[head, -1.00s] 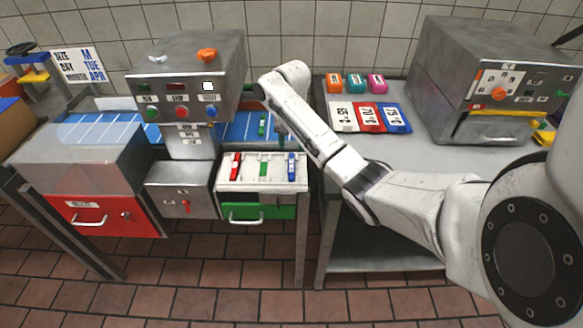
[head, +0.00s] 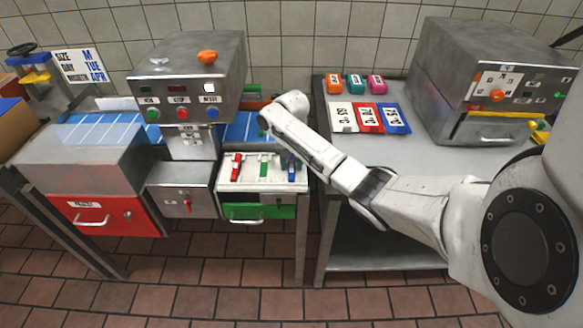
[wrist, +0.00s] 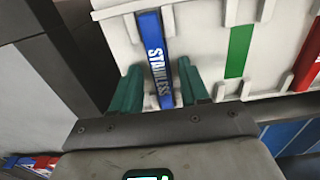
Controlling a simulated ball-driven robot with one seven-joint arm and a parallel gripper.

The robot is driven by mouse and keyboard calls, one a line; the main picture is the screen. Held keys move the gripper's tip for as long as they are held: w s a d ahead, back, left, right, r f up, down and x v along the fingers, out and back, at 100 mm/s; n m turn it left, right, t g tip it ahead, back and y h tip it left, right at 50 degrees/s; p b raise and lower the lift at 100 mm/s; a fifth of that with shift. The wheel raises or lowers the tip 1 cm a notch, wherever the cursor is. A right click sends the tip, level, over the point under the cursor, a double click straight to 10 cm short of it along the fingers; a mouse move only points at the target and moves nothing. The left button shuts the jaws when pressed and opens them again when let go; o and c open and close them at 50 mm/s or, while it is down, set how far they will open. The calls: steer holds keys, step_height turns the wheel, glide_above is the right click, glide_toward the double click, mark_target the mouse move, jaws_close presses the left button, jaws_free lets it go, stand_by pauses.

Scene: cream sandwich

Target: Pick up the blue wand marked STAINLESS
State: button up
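The blue wand marked STAINLESS (wrist: 157,58) lies in a notched white holder (wrist: 198,50) in the wrist view. My gripper (wrist: 158,66) is open, with one green finger on each side of the wand. Small gaps show between the fingers and the wand, so it is not clamped. In the head view the blue wand (head: 291,172) is at the right end of the white holder (head: 250,185), partly covered by my arm's end. The fingertips are hard to make out there.
A green wand (wrist: 238,50) and a red wand (wrist: 308,62) lie in the same holder, to the right in the wrist view. A green drawer (head: 258,212) is under the holder. A machine with buttons (head: 190,85) stands behind on the left.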

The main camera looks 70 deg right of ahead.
jaws_close()
stand_by(0.4)
